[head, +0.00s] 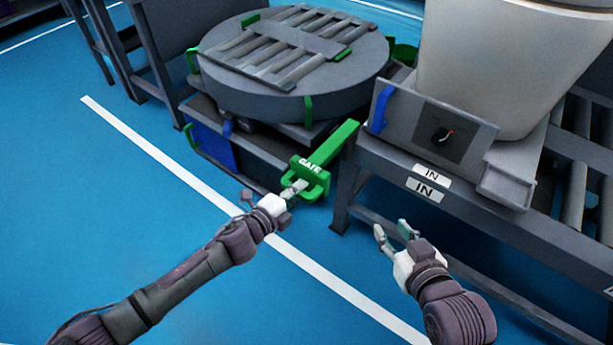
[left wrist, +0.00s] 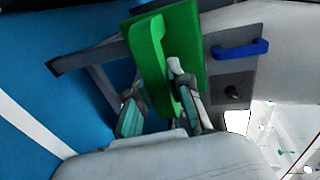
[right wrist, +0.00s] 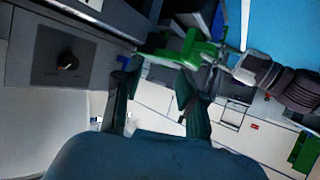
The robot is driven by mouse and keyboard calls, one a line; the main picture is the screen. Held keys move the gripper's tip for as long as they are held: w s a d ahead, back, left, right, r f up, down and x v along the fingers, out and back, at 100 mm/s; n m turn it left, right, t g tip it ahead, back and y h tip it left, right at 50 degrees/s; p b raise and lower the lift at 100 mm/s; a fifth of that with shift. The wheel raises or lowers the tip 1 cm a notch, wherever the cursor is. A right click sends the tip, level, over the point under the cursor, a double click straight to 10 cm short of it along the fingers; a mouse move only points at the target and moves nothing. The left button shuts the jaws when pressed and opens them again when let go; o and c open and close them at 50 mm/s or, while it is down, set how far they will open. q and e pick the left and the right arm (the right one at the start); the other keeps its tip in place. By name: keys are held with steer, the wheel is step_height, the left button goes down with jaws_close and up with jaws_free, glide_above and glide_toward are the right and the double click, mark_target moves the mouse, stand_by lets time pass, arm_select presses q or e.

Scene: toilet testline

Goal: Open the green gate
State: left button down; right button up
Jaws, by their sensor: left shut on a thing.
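The green gate (head: 330,148) is a bar with a handle at its near end, labelled GATE, beside the round turntable. My left gripper (head: 297,188) is at the handle. In the left wrist view the green handle (left wrist: 160,60) runs down between the two fingers of my left gripper (left wrist: 160,105), which are shut on it. The gate also shows in the right wrist view (right wrist: 200,48). My right gripper (head: 394,232) is open and empty, to the right of the gate and in front of the conveyor frame; its spread fingers show in the right wrist view (right wrist: 157,100).
The round grey turntable (head: 255,95) with rollers stands behind the gate. A conveyor frame (head: 400,172) labelled IN is on the right, with a control panel, a blue handle (head: 382,108) and a large beige body (head: 490,70). The blue floor at left is clear.

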arm_select(q)
steer(key=v, duration=0.4)
steer(key=shift+f, duration=0.45)
arm_select(e)
steer(key=s+f+g, duration=0.1)
steer(key=s+d+f+g, duration=0.1)
steer(key=s+f, duration=0.1)
steer(key=shift+d+f+g+h, duration=0.15)
steer(key=shift+d+g+h, duration=0.05)
steer(key=shift+g+h, duration=0.2)
arm_select(q)
steer(key=c, duration=1.1)
jaws_free()
steer(key=shift+o, duration=0.2)
arm_select(e)
steer(key=shift+w, duration=0.1)
arm_select(q)
steer(key=v, duration=1.2)
